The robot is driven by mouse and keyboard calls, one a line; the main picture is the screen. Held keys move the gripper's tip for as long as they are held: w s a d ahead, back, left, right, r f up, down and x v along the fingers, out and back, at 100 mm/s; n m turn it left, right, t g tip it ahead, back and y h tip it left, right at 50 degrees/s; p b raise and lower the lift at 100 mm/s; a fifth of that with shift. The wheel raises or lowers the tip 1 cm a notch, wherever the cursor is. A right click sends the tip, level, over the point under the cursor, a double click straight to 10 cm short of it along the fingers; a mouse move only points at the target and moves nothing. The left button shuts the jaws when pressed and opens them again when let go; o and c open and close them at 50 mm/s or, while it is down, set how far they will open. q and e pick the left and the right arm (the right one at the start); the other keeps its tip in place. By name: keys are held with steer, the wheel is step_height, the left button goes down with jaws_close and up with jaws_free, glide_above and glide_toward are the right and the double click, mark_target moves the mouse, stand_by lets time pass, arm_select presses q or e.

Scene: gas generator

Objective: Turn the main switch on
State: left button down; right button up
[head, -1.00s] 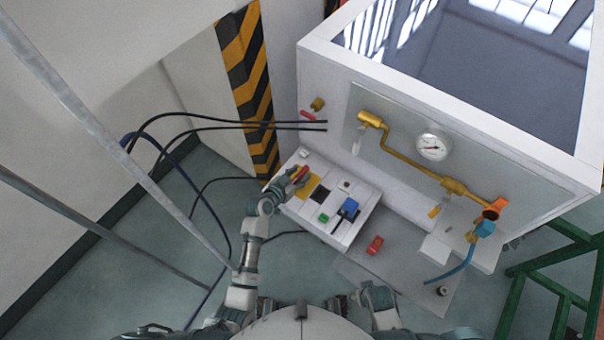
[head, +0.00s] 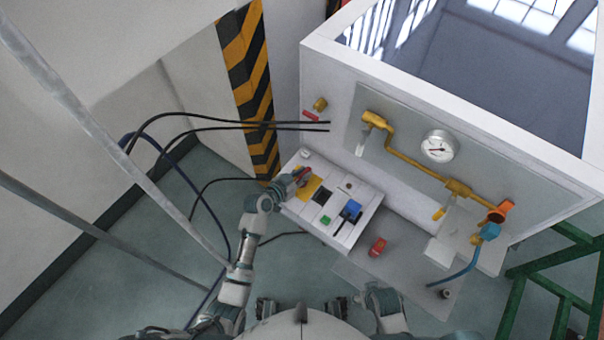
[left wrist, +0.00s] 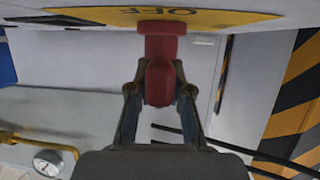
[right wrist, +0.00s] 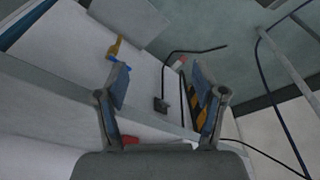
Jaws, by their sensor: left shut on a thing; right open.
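The main switch has a red handle (left wrist: 161,45) on a yellow plate (left wrist: 200,17) marked OFF, which appears upside down in the left wrist view. In the head view the red handle (head: 303,176) is at the upper left of the white control panel (head: 316,228), partly hidden by my gripper. My left gripper (left wrist: 158,80) is shut on the handle, with one finger on each side of it. My right gripper (right wrist: 158,78) is open and empty, away from the panel. Its fingers do not show clearly in the head view.
The panel also carries a green button (head: 325,219) and a blue switch (head: 351,210). A red part (head: 377,246) sits on the grey shelf to the right. Yellow piping and a gauge (head: 438,146) are above. Black cables (head: 230,125) run at the left.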

arm_select(q)
steer(key=shift+s+f+m+g+h+b, duration=0.1)
steer(key=shift+f+m+g+h+b, duration=0.25)
steer(key=shift+m+g+h+b, duration=0.4)
steer(key=shift+r+m, duration=0.1)
steer(key=shift+m, duration=0.15)
arm_select(e)
steer(key=shift+t, duration=0.7)
steer(key=shift+w+r, duration=0.25)
steer(key=shift+r, duration=1)
steer(key=shift+w+r, duration=0.2)
steer(key=shift+r, duration=1.05)
arm_select(q)
steer(key=c, duration=1.1)
jaws_free()
steer(key=shift+s+a+r, duration=0.1)
steer(key=shift+a, duration=0.05)
steer(key=shift+a+r, duration=0.1)
arm_select(e)
steer(key=shift+a, duration=0.1)
steer(key=shift+a, duration=0.1)
arm_select(q)
steer(key=shift+a, duration=0.1)
steer(key=v, duration=1.2)
